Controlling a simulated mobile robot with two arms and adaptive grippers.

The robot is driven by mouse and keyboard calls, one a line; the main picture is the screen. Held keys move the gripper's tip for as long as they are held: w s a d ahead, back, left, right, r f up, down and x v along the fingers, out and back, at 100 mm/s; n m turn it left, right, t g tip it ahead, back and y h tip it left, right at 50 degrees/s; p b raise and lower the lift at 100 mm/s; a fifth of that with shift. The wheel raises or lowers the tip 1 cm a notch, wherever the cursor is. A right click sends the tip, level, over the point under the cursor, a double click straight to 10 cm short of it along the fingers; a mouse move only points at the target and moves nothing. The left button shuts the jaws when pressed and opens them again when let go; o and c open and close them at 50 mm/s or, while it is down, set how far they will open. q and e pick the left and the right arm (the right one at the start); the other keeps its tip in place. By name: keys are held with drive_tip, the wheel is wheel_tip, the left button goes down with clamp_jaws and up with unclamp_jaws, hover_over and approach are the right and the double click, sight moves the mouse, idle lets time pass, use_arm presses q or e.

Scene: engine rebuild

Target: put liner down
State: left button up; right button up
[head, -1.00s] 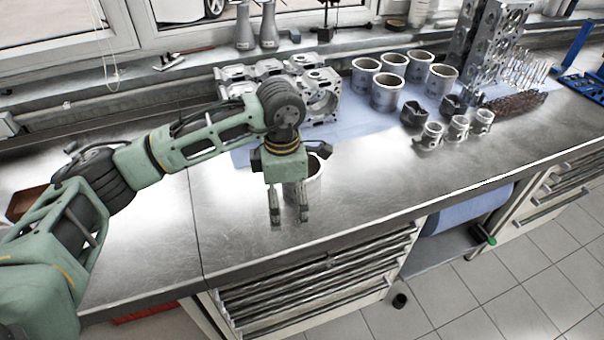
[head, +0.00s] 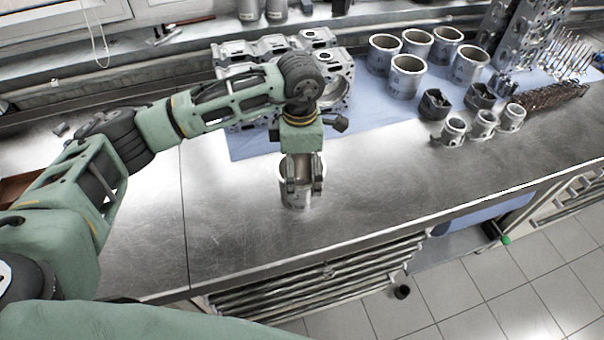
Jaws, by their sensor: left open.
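A silvery cylinder liner (head: 297,203) stands upright on the bare metal bench top, in front of the blue mat, in the head view. My left gripper (head: 304,189) is open and points down at this liner. Its two fingers overlap the liner's near side in the picture and hide part of its wall and rim. I cannot tell whether the fingers touch it. My right gripper is not in view.
Several similar liners (head: 407,77) stand on the blue mat (head: 372,118), with pistons (head: 485,124) in front of them. An engine block (head: 338,72) lies behind my left gripper. The steel bench top (head: 232,215) is clear around the liner.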

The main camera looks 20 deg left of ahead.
use_arm(q)
drive_tip(key=shift+s+f+p, duration=0.2)
drive_tip(key=shift+f+p, duration=0.6)
drive_tip(key=shift+f, duration=0.05)
wheel_tip(320, 180, down, 3)
drive_tip(key=shift+w+d+r+p, duration=0.1)
drive_tip(key=shift+w+p, duration=0.05)
drive_tip(key=shift+p, duration=0.4)
drive_tip(key=shift+w+f, duration=0.1)
drive_tip(key=shift+f, duration=0.4)
drive_tip(key=c, duration=1.5)
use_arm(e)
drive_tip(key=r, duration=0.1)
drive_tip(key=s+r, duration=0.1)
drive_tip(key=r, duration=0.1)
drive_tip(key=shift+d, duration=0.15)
